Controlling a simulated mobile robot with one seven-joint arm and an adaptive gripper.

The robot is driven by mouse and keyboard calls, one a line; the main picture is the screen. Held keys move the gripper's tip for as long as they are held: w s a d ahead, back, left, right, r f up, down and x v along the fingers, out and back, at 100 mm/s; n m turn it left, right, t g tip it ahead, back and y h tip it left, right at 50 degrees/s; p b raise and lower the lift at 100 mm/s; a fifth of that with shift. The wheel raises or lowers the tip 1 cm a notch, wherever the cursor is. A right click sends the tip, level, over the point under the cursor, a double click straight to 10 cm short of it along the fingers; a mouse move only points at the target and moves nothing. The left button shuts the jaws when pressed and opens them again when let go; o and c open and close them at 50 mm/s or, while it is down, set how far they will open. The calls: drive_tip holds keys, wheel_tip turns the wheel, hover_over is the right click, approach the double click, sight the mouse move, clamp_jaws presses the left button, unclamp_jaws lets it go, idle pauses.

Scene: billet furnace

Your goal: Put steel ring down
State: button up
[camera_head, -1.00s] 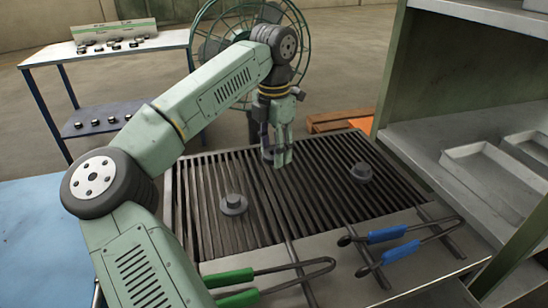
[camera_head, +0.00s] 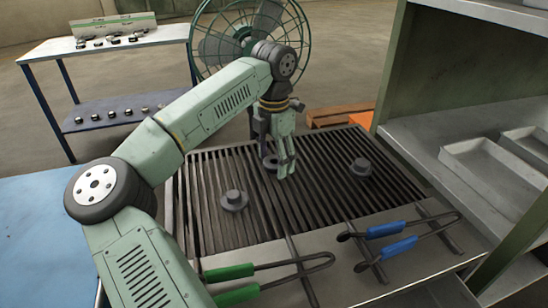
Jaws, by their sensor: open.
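My gripper (camera_head: 285,172) is open, with its fingers pointing down at the back middle of the dark slatted grate (camera_head: 310,212). A grey steel ring (camera_head: 269,162) shows just left of the fingers, partly hidden by them. It appears to be at the grate surface; whether it touches the fingers I cannot tell.
Green-handled tongs (camera_head: 234,272) and blue-handled tongs (camera_head: 388,229) lie at the grate's front. A shelf unit with metal trays (camera_head: 489,168) stands at right. A large fan (camera_head: 228,45) stands behind. A table with small parts (camera_head: 105,45) is at back left.

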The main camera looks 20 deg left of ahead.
wheel_tip(320, 180, up, 8)
drive_tip(key=b, duration=0.1)
idle(0.5)
drive_tip(key=shift+f, duration=0.15)
